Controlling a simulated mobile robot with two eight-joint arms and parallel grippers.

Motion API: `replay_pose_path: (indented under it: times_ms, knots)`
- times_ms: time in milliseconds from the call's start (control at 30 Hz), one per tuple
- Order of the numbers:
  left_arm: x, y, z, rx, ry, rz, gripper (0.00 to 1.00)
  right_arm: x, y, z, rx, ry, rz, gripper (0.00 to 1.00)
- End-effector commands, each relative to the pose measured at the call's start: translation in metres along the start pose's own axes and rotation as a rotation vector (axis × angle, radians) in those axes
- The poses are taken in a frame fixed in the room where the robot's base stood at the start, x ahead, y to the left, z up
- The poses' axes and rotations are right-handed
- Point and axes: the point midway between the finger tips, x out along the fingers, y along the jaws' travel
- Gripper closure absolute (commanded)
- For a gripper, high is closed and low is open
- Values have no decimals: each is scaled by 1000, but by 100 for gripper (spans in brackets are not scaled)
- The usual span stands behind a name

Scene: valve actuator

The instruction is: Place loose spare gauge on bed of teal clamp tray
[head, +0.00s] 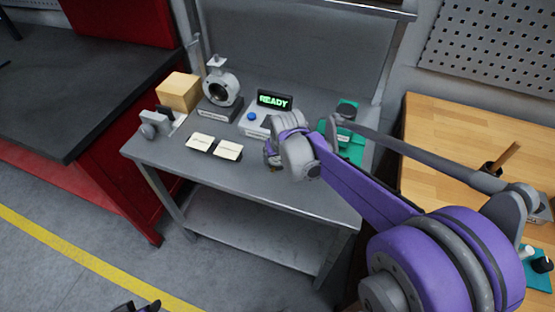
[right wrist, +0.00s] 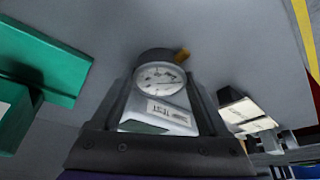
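The spare gauge (right wrist: 160,78) shows in the right wrist view as a white round dial with a dark rim and a brass stem. It sits between the tips of my right gripper (right wrist: 162,85), with a finger against each side. In the head view my right gripper (head: 276,152) is over the grey bench, just left of the teal clamp tray, and largely hides the gauge. The teal clamp tray (head: 355,152) is partly hidden by my right arm; teal also shows at left in the right wrist view (right wrist: 45,65). A dark part of my left gripper (head: 138,307) shows at the bottom edge.
A READY display (head: 274,101) and a pale box labelled TEST (right wrist: 165,112) stand near the gripper. The bench front (head: 255,185) is clear.

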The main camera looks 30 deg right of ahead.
Motion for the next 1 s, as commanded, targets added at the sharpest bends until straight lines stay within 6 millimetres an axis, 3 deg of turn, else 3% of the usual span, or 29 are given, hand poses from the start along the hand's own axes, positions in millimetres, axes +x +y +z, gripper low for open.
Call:
replay_pose_path:
  times_ms: [33,200,267,300,567,1000]
  knots:
    - [0,0,0,0,0,0,50,0,0,0,0,0,0,52]
    - [0,0,0,0,0,0,50,0,0,0,0,0,0,83]
    - [0,0,0,0,0,0,50,0,0,0,0,1,0,90]
    - [0,0,0,0,0,0,50,0,0,0,0,1,0,100]
    - [-1,0,-1,0,0,0,50,-7,0,-3,0,1,0,100]
    - [-9,0,-6,0,4,0,50,-81,0,-34,0,0,0,100]
